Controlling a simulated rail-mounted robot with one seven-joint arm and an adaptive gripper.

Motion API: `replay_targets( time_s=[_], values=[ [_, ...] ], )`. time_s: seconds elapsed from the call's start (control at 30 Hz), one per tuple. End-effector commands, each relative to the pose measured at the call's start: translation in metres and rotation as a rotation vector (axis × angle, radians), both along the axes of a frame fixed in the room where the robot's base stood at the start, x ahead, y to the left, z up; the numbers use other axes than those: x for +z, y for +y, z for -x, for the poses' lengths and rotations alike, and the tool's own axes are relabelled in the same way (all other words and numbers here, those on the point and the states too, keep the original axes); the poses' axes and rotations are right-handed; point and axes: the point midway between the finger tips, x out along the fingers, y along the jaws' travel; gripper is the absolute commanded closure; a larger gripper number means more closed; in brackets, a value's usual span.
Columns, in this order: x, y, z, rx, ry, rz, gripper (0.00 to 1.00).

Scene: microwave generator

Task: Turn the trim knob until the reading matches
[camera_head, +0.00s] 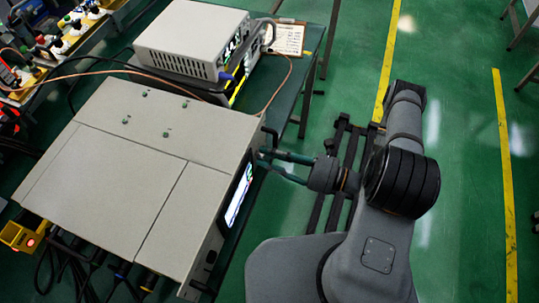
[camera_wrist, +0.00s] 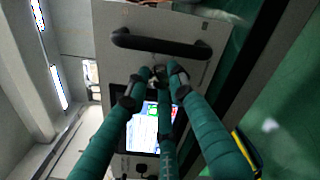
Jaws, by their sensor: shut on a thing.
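The large beige generator (camera_head: 110,190) lies on the left, with its front panel facing right toward my arm. Its lit screen (camera_head: 238,195) shows at a steep angle, and it also shows in the wrist view (camera_wrist: 143,130); the reading is too small to make out. My gripper (camera_head: 264,159) reaches the front panel beside the screen. In the wrist view its teal fingers (camera_wrist: 157,77) converge on a small dark knob (camera_wrist: 158,71) between the screen and a black handle. The fingers are shut on the knob and mostly hide it, so its angle cannot be told.
The black handle (camera_wrist: 160,43) stands out from the panel close to the fingertips. A second beige instrument (camera_head: 190,38) and a clipboard (camera_head: 287,39) are behind. Cables cross at the left. A yellow box (camera_head: 22,235) sits at lower left. Green floor on the right is largely open.

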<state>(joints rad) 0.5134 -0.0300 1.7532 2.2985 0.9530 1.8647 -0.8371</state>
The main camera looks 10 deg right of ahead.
Motion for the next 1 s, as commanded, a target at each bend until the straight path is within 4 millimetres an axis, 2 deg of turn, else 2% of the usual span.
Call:
replay_targets(
  time_s=[0.17, 0.4, 0.53, 0.87, 0.9, 1.0],
  values=[
    [0.0003, -0.0006, -0.0007, -0.003, 0.052, -0.026, 1.00],
    [0.0001, -0.0008, -0.0011, -0.004, 0.307, -0.148, 1.00],
    [0.0004, -0.0007, -0.0010, -0.002, 0.398, -0.191, 1.00],
    [0.0010, -0.0010, -0.0011, -0.003, 0.422, -0.203, 1.00],
    [0.0010, -0.0010, -0.0011, -0.003, 0.422, -0.203, 0.77],
    [0.0009, -0.0009, -0.0009, -0.003, 0.422, -0.203, 0.71]
  ],
)
